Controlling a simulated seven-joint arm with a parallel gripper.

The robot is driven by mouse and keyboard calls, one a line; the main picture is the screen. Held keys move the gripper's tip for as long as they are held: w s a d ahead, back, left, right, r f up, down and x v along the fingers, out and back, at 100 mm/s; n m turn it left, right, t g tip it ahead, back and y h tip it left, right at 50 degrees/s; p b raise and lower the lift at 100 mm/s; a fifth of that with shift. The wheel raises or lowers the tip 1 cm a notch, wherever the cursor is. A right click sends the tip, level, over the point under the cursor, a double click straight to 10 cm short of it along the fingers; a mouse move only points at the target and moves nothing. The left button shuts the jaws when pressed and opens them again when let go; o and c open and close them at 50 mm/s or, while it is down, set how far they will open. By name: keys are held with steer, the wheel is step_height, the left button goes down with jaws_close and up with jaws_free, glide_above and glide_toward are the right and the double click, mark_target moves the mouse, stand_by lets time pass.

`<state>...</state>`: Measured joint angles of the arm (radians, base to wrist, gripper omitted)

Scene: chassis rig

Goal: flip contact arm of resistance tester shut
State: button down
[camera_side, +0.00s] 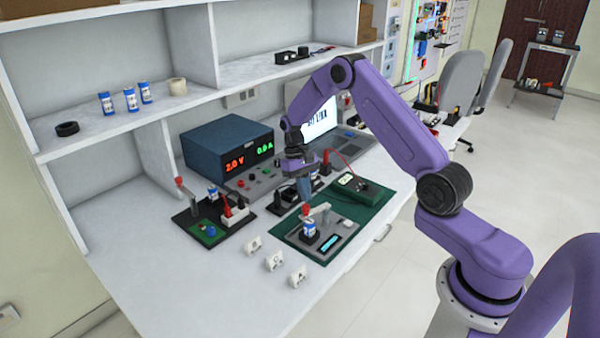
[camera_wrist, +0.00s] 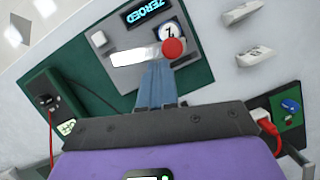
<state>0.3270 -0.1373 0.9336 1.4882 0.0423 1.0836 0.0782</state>
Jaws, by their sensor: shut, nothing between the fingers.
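The resistance tester (camera_side: 345,228) is a grey unit on a green mat; its display reads "ZEROED" in the wrist view (camera_wrist: 150,12). A blue-and-white cell (camera_side: 309,231) stands upright in it, and its numbered top (camera_wrist: 168,29) shows in the wrist view. The pale contact arm (camera_wrist: 134,56) ends in a red knob (camera_wrist: 173,48), which also shows in the side view (camera_side: 306,210) above the cell. Whether the arm touches the cell is unclear. My gripper (camera_side: 304,197) is shut and empty, just above the knob; its blue fingertips (camera_wrist: 158,68) are close beside the arm. Contact is unclear.
A black fixture (camera_side: 200,222) with another lever stands left. The blue power supply (camera_side: 228,147) is behind, with a green box and red lead (camera_side: 358,190) to the right. Several white markers (camera_side: 273,262) stand in front. The front left of the bench is clear.

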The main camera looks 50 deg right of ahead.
steer(key=w+d+r, duration=0.2)
steer(key=w+r, duration=0.4)
steer(key=r, duration=0.3)
steer(key=shift+w+d+r, duration=0.25)
steer(key=shift+d+r, duration=0.05)
steer(key=shift+d, duration=0.1)
steer(key=shift+a, duration=0.1)
